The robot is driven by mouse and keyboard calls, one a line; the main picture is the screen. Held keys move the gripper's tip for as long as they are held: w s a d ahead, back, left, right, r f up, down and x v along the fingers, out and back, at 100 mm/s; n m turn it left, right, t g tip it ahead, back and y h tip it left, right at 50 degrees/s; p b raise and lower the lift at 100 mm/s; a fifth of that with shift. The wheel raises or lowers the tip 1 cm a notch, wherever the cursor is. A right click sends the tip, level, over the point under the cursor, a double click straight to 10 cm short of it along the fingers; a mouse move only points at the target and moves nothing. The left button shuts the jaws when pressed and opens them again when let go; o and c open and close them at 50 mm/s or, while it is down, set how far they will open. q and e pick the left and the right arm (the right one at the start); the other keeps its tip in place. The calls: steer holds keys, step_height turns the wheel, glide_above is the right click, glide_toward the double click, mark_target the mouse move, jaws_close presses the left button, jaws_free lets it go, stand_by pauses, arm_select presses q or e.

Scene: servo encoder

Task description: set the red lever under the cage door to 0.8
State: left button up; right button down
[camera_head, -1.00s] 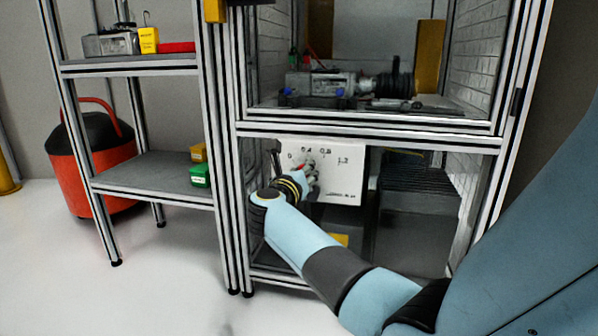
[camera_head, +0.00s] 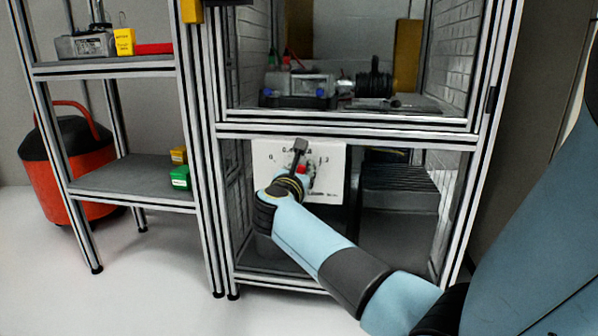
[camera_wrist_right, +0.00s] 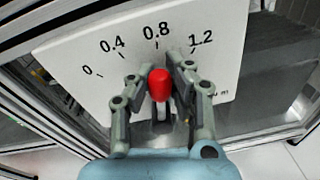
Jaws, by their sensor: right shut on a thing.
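The white dial panel (camera_head: 333,188) is mounted under the cage door, with a scale marked 0, 0.4, 0.8 and 1.2. My right gripper (camera_head: 299,169) is in front of it and hides part of the scale. In the right wrist view, the panel (camera_wrist_right: 85,82) fills the upper middle. The red lever (camera_wrist_right: 160,85) sits between the fingers of my right gripper (camera_wrist_right: 158,74), which are shut on it. The lever's red end appears just below the 0.8 mark in that view. In the head view only a little red of the lever (camera_head: 302,168) shows. My left gripper is not in view.
The metal cage frame (camera_head: 350,132) surrounds the panel, with equipment (camera_head: 300,86) on the cage floor above. A shelf rack (camera_head: 130,180) stands to the left, holding small green and yellow boxes. A red bin (camera_head: 70,170) is behind it. The floor in front is clear.

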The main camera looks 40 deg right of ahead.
steer(key=shift+s+a+f, duration=0.1)
steer(key=shift+f, duration=0.25)
steer(key=c, duration=1.4)
jaws_free()
steer(key=shift+a+r, duration=0.1)
steer(key=shift+o, duration=1.4)
steer(key=shift+r, duration=0.15)
steer(key=v, duration=0.7)
steer(key=shift+s+a, duration=0.1)
steer(key=shift+s, duration=0.05)
